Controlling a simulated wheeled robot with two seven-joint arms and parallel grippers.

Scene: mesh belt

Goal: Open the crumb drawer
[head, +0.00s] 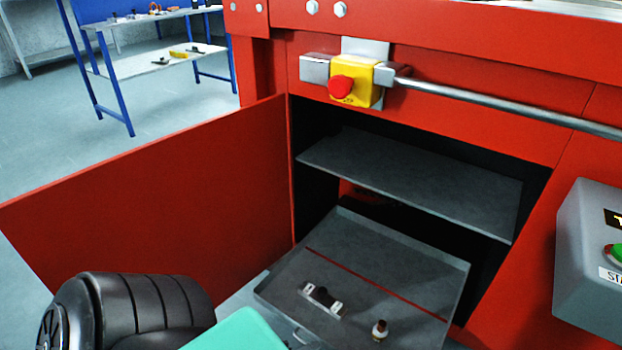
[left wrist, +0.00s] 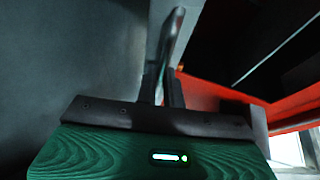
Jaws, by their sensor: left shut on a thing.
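The crumb drawer (head: 395,250) is a shallow grey metal tray low in the red machine's bay, and it stands partly out of the opening. A red line crosses its floor. A small fitting with a dark middle (head: 322,298) and a small brown-and-white part (head: 380,329) lie in it. A grey handle (head: 299,337) shows at the drawer's front near the bottom edge. My left arm comes in at the lower left, with its fingers hidden in the head view. In the left wrist view my left gripper (left wrist: 164,88) is shut on the grey handle (left wrist: 173,40). My right gripper is out of view.
A red door (head: 160,200) stands swung open at the left of the bay. A grey shelf (head: 410,180) spans above the drawer. A yellow box with a red button (head: 355,82), a metal rail (head: 500,103) and a grey control box (head: 590,265) stick out from the machine.

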